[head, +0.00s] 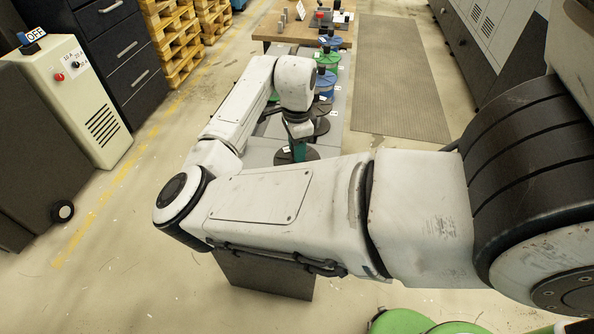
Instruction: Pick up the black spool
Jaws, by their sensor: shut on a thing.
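My arm reaches over a grey bench, and my gripper (298,149) points down at its near part. A black spool (312,154) with a wide dark flange is directly under the gripper. The gripper is shut on this black spool. The fingertips are small and partly hidden by my own wrist and arm, so the exact grip point is unclear. I cannot tell whether the spool touches the bench or is lifted.
Behind it along the grey bench (338,122) stand another dark spool (322,125), a blue spool (325,83) and a green spool (331,60). A wooden table (281,31) is at the far end. A grey floor mat (395,80) lies right, a control cabinet (75,100) left.

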